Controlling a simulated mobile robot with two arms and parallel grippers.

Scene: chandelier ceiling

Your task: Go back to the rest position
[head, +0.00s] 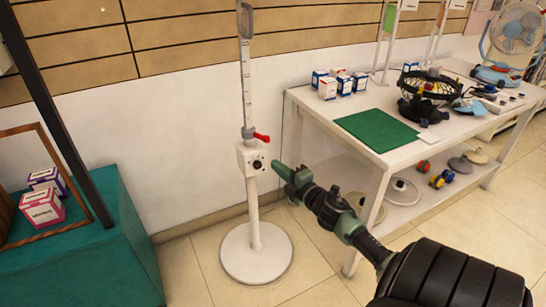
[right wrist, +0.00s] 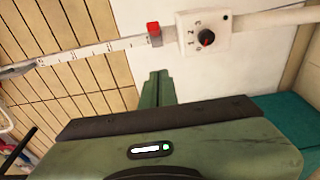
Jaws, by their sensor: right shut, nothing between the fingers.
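My right gripper (head: 283,172) is shut and empty, its green fingers reaching in from the lower right in the head view. Its tip is just right of the white box with a black knob (head: 254,160) on the stand; I cannot tell whether they touch. In the right wrist view the shut fingers (right wrist: 157,88) point toward the box (right wrist: 204,33), which lies above and to the right of the tips. A red lever (head: 261,137) sticks out to the right above the box. My left gripper is not in view.
The white stand has a round base (head: 256,270) on the tiled floor. A white table (head: 376,150) at right holds a green mat (head: 377,130), small boxes (head: 338,84) and a black fan (head: 427,95). A teal cabinet (head: 90,260) stands at left.

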